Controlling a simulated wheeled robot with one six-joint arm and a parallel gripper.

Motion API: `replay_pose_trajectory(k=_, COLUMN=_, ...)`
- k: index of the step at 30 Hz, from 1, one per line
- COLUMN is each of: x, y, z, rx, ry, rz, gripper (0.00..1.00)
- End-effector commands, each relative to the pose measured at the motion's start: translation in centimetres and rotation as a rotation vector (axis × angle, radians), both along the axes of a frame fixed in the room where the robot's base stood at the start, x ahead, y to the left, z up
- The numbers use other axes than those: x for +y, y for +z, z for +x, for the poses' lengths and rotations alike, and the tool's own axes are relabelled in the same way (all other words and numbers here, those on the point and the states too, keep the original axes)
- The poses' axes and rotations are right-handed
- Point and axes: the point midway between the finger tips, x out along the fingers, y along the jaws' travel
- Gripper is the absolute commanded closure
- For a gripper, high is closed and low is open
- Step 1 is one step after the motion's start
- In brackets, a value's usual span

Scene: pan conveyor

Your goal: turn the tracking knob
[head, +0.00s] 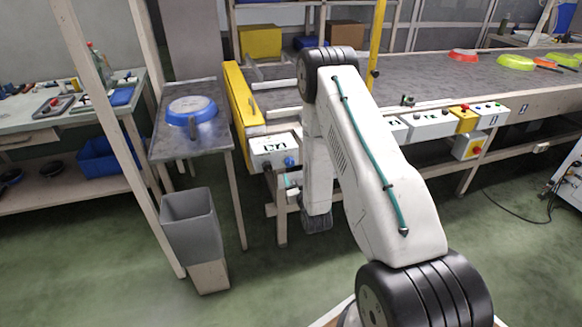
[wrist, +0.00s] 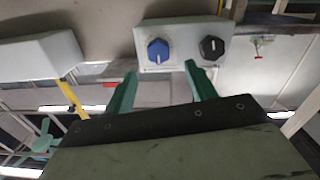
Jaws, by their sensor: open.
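A pale control box (head: 272,147) with a small display is at the near left end of the conveyor in the head view. A blue knob (head: 290,161) is on its front. In the wrist view a pale panel (wrist: 182,32) carries a blue knob (wrist: 158,50) with a white pointer mark and a black knob (wrist: 212,47) to its right. I cannot read which knob is labelled tracking. My gripper (wrist: 161,72) is open and empty, its green fingers on either side of and just below the blue knob in the picture. No contact shows. In the head view my arm hides most of the gripper.
The conveyor (head: 420,85) carries coloured pans at the far right. A yellow guard (head: 239,105) stands beside the box. A blue pan (head: 192,109) lies on a side table to the left, with a grey bin (head: 190,221) below. More control boxes (head: 432,124) line the conveyor front.

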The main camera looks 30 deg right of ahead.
Motion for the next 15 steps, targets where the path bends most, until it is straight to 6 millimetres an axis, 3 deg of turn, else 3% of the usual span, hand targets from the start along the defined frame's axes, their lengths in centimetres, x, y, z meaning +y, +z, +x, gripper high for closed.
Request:
replay_pose_trajectory(k=5, x=-0.4, y=-0.5, z=0.5, rx=-0.023, ry=-0.004, rz=-0.008, gripper=0.44)
replay_pose_trajectory(k=15, x=-1.9, y=-0.5, z=5.5, rx=-0.022, ry=-0.003, rz=-0.008, gripper=0.44)
